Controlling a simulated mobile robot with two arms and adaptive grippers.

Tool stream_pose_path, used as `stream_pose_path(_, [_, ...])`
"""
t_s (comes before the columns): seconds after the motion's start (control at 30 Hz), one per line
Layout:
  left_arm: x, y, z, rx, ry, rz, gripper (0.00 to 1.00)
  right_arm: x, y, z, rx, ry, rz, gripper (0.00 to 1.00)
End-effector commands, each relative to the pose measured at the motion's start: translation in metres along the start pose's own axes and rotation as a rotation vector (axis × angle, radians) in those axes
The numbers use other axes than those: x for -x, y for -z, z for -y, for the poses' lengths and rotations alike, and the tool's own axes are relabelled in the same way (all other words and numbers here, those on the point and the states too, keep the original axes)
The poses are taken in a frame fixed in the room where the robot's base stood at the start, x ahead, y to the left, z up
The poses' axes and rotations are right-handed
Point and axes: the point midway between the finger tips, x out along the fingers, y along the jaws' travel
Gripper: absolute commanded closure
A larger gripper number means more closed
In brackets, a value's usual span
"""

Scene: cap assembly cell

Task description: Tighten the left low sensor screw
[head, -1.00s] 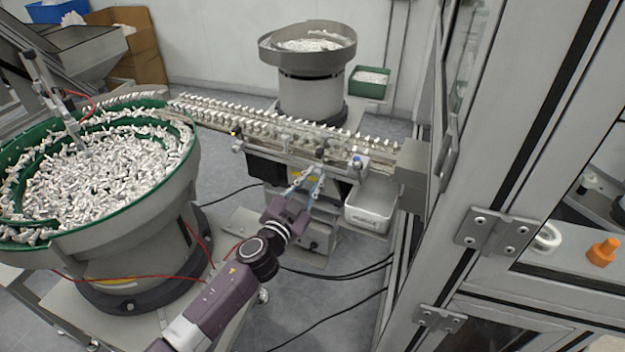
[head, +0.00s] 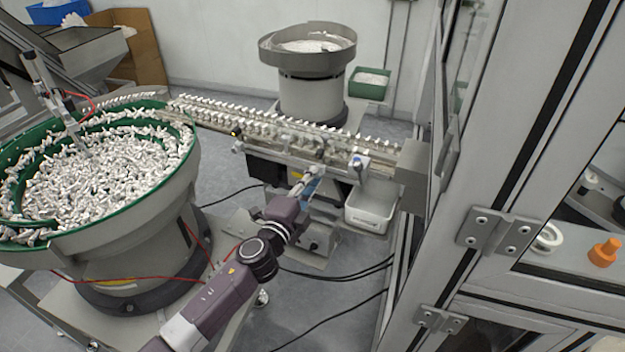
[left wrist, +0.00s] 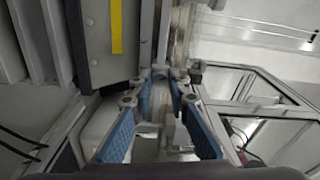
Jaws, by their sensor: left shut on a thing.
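My left gripper (head: 314,172) reaches up from below to the front of the conveyor's sensor rail (head: 290,158). Its fingers are closed together on a small part at the rail's low side, where the left low sensor screw would be. The fingertips cover the screw, so its shape and turn cannot be seen. In the left wrist view, the blue-padded fingers of the left gripper (left wrist: 165,78) converge on the small part beside the dark conveyor side. A small round knob (left wrist: 195,68) shows just right of the tips. My right gripper is not in view.
A large feeder bowl (head: 110,255) with a green rim stands at left, close to my arm. A metal-framed cabinet (head: 440,240) stands at right. Cables lie on the floor below.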

Motion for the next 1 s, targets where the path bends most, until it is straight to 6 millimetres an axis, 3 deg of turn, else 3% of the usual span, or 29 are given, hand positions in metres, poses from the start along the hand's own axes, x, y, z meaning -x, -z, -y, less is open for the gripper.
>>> stream_pose_path(0.6, [0.0003,-0.0002,-0.0005,-0.55,-0.002,0.0,1.0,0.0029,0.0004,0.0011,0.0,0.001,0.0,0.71])
stream_pose_path(1.0, [0.0005,-0.0003,-0.001,-0.729,-0.003,0.0,1.0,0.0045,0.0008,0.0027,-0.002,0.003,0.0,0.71])
